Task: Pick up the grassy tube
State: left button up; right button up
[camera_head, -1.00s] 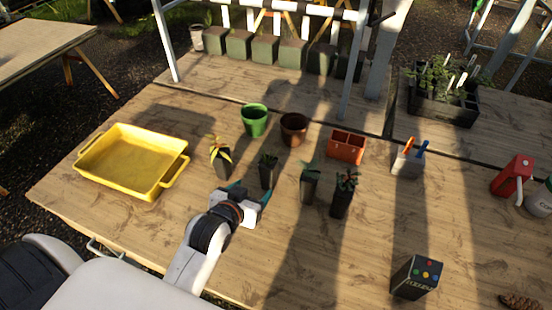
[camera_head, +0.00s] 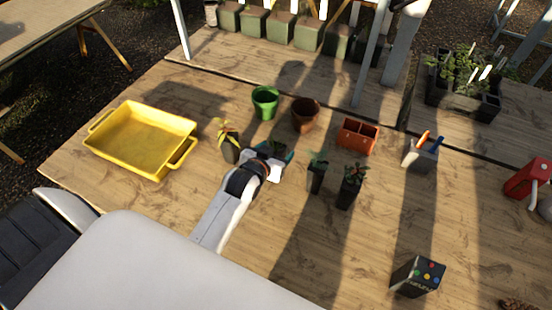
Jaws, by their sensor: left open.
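Several dark plant tubes stand upright in a loose row on the wooden table. One with yellow striped leaves (camera_head: 228,140) is at the left. A tube with low, fine green leaves (camera_head: 277,147), which looks like the grassy one, stands just right of it. My left gripper (camera_head: 276,153) is open, with its teal fingertips on either side of this tube; its lower part is hidden by the gripper. I cannot tell if the fingers touch it. Two more tubes stand to the right, one with broad green leaves (camera_head: 316,173) and one with reddish-green leaves (camera_head: 350,186). My right gripper is not seen.
A yellow tray (camera_head: 140,138) lies left. A green pot (camera_head: 265,102), a brown pot (camera_head: 305,114) and an orange planter (camera_head: 357,135) stand behind the tubes. A grey holder (camera_head: 421,154) and a black box (camera_head: 417,276) are right. The front middle table is clear.

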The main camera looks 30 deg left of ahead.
aim_at(279, 148)
pick_arm(q)
jog(key=x, duration=0.4)
jog(key=shift+a+f, duration=0.2)
jog(key=shift+a, duration=0.05)
jog(key=shift+s, duration=0.1)
jog(key=shift+r, duration=0.1)
jog(key=c, duration=1.2)
